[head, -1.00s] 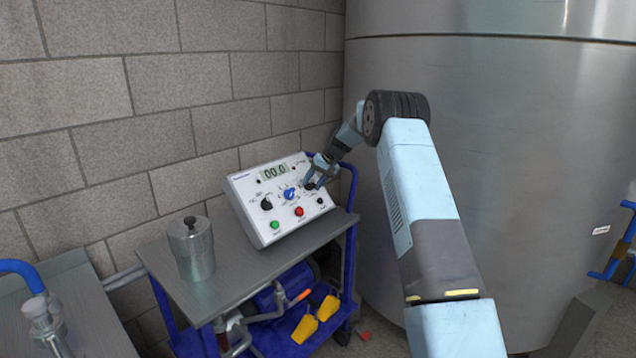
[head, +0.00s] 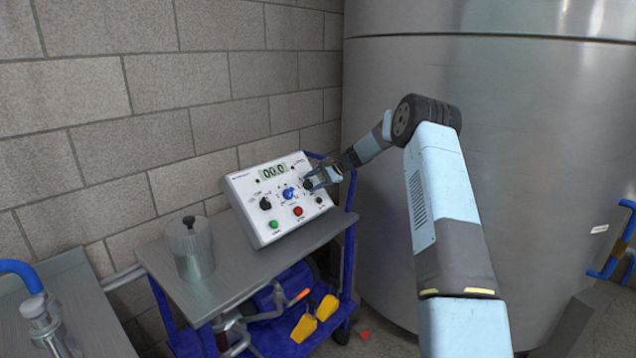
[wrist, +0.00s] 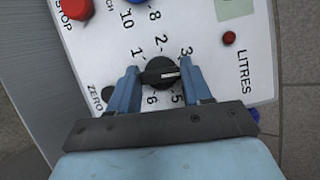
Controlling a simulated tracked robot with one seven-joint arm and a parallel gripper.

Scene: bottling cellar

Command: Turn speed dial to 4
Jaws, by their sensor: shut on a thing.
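The control box (head: 250,225) stands on the cart, its sloped face showing a display that reads 00.0. The dial my gripper is on is a black knob (wrist: 160,72) with a white pointer line, ringed by numbers; 1, 2, 3, 5 and 6 show in the wrist view. The pointer faces the right-hand finger, between 3 and 5; that finger hides the mark there. My gripper (wrist: 160,78) is shut on the knob, one finger on each side. In the head view my gripper (head: 310,184) is at the right of the panel and partly covers the knob.
A blue knob (head: 289,193) and another black knob (head: 266,203) sit left of my gripper. Green (head: 275,225) and red (head: 298,211) buttons are below. A metal canister (head: 192,252) stands on the cart top (head: 240,285). A large steel tank (head: 540,150) is at right.

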